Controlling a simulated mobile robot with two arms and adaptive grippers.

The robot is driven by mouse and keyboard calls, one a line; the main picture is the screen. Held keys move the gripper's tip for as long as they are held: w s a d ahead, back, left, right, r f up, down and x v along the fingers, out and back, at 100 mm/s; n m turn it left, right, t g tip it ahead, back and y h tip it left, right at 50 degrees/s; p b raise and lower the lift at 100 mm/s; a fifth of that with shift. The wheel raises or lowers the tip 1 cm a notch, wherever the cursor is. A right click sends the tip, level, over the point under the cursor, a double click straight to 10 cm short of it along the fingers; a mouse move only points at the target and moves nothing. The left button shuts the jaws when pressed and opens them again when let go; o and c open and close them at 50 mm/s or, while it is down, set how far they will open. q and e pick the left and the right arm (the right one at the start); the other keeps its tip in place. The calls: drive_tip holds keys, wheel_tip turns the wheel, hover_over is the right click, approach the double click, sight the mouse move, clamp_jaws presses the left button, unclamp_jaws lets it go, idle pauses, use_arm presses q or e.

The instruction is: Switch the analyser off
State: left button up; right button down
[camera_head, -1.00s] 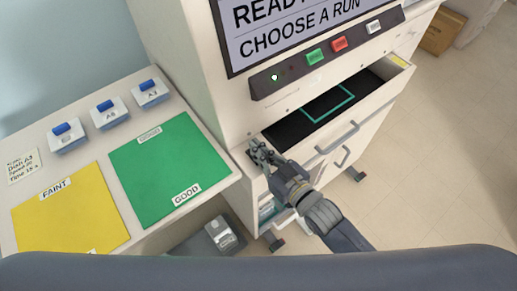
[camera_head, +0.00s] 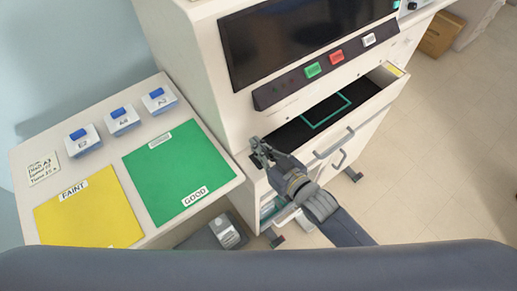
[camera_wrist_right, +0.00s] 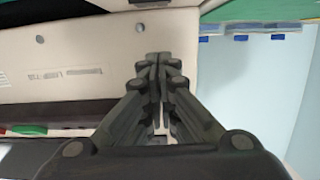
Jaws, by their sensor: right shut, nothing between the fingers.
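The analyser (camera_head: 200,60) is a tall cream cabinet in the middle of the head view. Its screen (camera_head: 300,38) is dark. Below the screen, a dark button strip carries a green button (camera_head: 313,70), a red button (camera_head: 337,57) and a white button (camera_head: 369,39). No lit lamp shows on the strip. My right gripper (camera_head: 256,147) is shut and empty, close to the front of the cabinet at the drawer's left end, below the strip. The right wrist view shows its fingers (camera_wrist_right: 158,62) together before the cream panel. My left gripper is not in view.
The analyser's drawer (camera_head: 384,92) is open, with a teal outline on its dark floor. A side table at left bears a green mat (camera_head: 170,180), a yellow mat (camera_head: 95,215), a note and several blue-topped boxes. A cardboard box (camera_head: 438,38) stands at the back right.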

drive_tip(key=r+b+v, duration=0.1)
drive_tip(key=v, duration=0.9)
drive_tip(key=shift+r, duration=0.15)
drive_tip(key=shift+w+a, duration=0.15)
